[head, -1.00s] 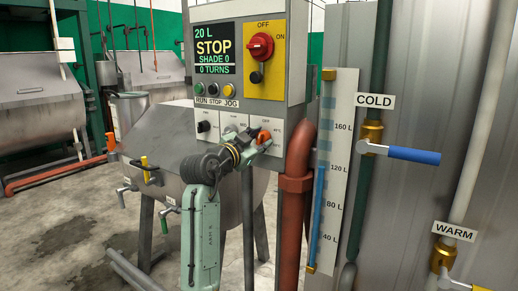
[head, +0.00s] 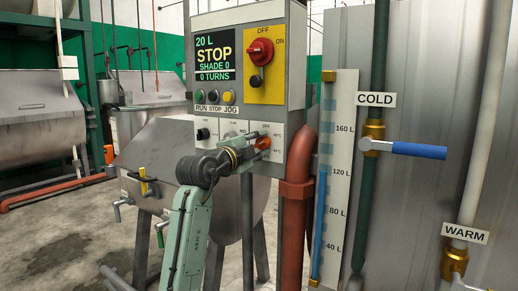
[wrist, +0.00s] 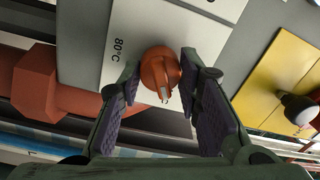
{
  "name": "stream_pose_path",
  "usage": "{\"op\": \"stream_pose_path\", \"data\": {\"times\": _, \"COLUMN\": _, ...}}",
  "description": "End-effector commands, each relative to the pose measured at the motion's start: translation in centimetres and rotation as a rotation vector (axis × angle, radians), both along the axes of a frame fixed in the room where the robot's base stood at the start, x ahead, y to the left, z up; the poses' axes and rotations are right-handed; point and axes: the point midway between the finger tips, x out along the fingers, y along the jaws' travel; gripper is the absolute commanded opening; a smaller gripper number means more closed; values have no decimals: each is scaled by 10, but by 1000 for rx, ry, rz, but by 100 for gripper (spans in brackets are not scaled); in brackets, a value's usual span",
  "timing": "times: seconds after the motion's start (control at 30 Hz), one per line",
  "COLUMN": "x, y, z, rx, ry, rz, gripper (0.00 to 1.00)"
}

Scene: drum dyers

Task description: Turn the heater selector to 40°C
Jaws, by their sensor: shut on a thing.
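The heater selector (head: 263,142) is an orange knob on a white plate at the lower right of the control box. In the wrist view the knob (wrist: 160,70) sits between the two fingers of my gripper (wrist: 160,83), which is shut on it. The knob's raised grip, with a pale mark on its end, points toward the bottom of the wrist picture. An "80°C" label shows to its left there; the 40°C label cannot be made out. In the head view my gripper (head: 252,143) reaches the knob from the left.
The control box (head: 295,60) carries a display reading STOP, small buttons and a red OFF/ON switch (head: 260,51). A brown-red pipe (head: 297,190) stands just right of the selector. Further right are a level gauge (head: 335,180) and a blue-handled COLD valve (head: 418,150).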

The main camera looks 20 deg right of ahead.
Motion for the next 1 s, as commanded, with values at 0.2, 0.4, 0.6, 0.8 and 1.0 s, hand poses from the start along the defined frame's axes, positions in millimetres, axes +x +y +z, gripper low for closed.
{"op": "stream_pose_path", "data": {"times": 0.2, "x": 0, "y": 0, "z": -1, "rx": 17, "ry": -20, "rz": 0, "gripper": 4}}
{"op": "stream_pose_path", "data": {"times": 0.4, "x": 0, "y": 0, "z": -1, "rx": 18, "ry": -21, "rz": 0, "gripper": 4}}
{"op": "stream_pose_path", "data": {"times": 0.6, "x": 0, "y": 0, "z": -1, "rx": 18, "ry": -21, "rz": 0, "gripper": 35}}
{"op": "stream_pose_path", "data": {"times": 0.8, "x": 0, "y": 0, "z": 0, "rx": 17, "ry": -20, "rz": 0, "gripper": 48}}
{"op": "stream_pose_path", "data": {"times": 1.0, "x": 0, "y": 0, "z": 0, "rx": 16, "ry": -20, "rz": 0, "gripper": 52}}
